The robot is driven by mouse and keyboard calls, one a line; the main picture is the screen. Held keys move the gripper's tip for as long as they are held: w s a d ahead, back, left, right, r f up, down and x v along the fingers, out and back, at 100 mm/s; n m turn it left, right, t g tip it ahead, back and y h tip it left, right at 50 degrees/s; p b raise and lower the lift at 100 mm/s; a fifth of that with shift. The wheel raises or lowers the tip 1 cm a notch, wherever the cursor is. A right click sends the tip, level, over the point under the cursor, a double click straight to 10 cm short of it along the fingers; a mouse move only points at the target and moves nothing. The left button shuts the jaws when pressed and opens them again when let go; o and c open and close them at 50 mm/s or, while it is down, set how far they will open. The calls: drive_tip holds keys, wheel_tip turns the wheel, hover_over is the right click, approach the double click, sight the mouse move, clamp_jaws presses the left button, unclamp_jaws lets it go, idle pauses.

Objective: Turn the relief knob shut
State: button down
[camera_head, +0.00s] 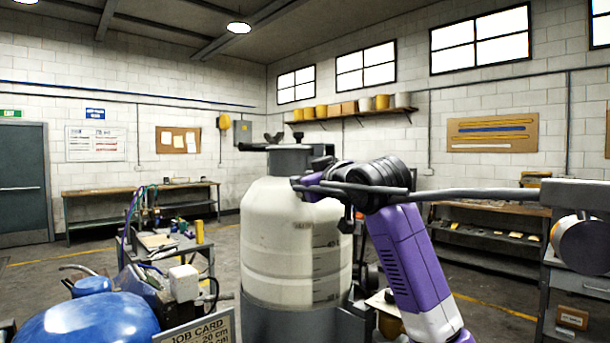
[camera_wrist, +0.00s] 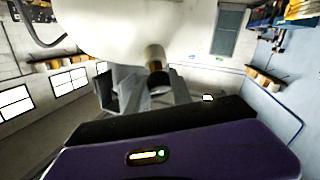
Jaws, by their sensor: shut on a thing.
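The relief knob (camera_wrist: 154,57) shows in the wrist view as a small tan, brass-coloured cylinder with a dark lower end, close against the pale tank. My gripper (camera_wrist: 150,86) has its grey fingers on either side of the knob's dark end, and is shut on it. In the head view, my gripper (camera_head: 302,185) is at the upper right shoulder of the white tank (camera_head: 292,245); the knob and finger contact are hidden there. The knob's turn angle cannot be read.
A dark grey bar (camera_head: 460,194) crosses in front of my arm. A dark lid (camera_head: 288,158) tops the tank. A blue rounded tank (camera_head: 85,325) and a job card (camera_head: 197,331) are at the lower left. A workbench (camera_head: 485,250) stands behind on the right.

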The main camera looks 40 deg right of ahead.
drive_tip(key=n+y+p, duration=0.2)
drive_tip(key=n, duration=0.2)
drive_tip(key=n+g+y+p, duration=0.1)
drive_tip(key=n+y+p, duration=0.1)
drive_tip(key=n+y, duration=0.1)
drive_tip(key=shift+r+n+g, duration=0.15)
drive_tip(key=shift+n+g, duration=0.15)
drive_tip(key=shift+n, duration=0.2)
drive_tip(key=shift+a+f+n+g+y+p, duration=0.1)
drive_tip(key=shift+n+g+y+p, duration=0.55)
drive_tip(key=shift+n, duration=0.5)
drive_tip(key=shift+f+n+g+y+p, duration=0.1)
drive_tip(key=shift+n+g+y+p, duration=0.5)
drive_tip(key=shift+n, duration=0.55)
drive_tip(key=shift+f, duration=0.1)
drive_tip(key=c, duration=1.1)
unclamp_jaws()
drive_tip(key=shift+c, duration=0.2)
drive_tip(key=b+v, duration=0.3)
drive_tip(key=v, duration=0.5)
drive_tip(key=shift+w, duration=0.15)
